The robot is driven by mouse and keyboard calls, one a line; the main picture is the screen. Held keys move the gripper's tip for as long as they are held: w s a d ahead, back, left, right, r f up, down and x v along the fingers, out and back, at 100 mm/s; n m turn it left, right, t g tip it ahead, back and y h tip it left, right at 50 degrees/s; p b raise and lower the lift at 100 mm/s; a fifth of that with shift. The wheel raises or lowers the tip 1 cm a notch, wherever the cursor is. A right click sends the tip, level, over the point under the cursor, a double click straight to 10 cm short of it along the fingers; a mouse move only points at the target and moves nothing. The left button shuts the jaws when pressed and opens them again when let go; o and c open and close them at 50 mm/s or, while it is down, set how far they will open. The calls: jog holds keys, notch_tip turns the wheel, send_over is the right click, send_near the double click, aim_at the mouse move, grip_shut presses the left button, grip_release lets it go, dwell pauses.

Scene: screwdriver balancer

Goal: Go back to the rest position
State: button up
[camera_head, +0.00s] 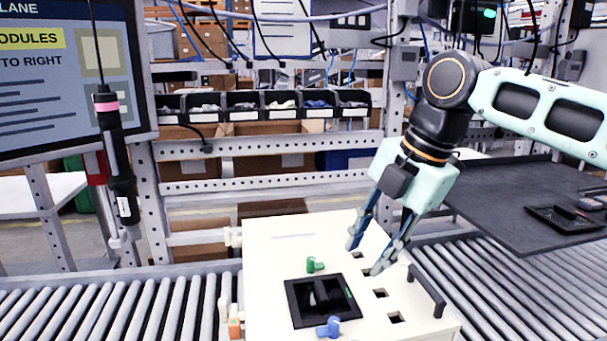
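My gripper (367,259) is at the right of the picture, pointing down over the right part of the white board. Its two blue-grey fingers are spread apart with nothing seen between them. The white board (268,252) lies on the roller conveyor and has several square holes along its right side. The fingertips are close to the upper holes; whether they touch the board I cannot tell. A black screwdriver (119,165) with a pink band hangs on a cable at the left, apart from my gripper.
A black tray (293,309) is set in the board. A green piece (314,265) and a blue piece (329,328) stand near it. A black handle (427,291) rises on the board's right edge. A dark table (500,205) is at the right. A screen (60,75) is upper left.

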jog(key=s+d+f+m+t, duration=0.1)
jog(key=s+f+m+t, duration=0.15)
jog(key=s+m, duration=0.9)
notch_tip(320, 180, down, 8)
jog(key=d+m+h, duration=0.2)
jog(key=m+h, duration=0.1)
jog(key=m, duration=1.2)
notch_tip(320, 180, up, 16)
jog(key=p, duration=1.6)
jog(key=shift+s+t+p, duration=0.3)
jog(key=shift+s+t, duration=0.05)
jog(key=shift+t, duration=0.1)
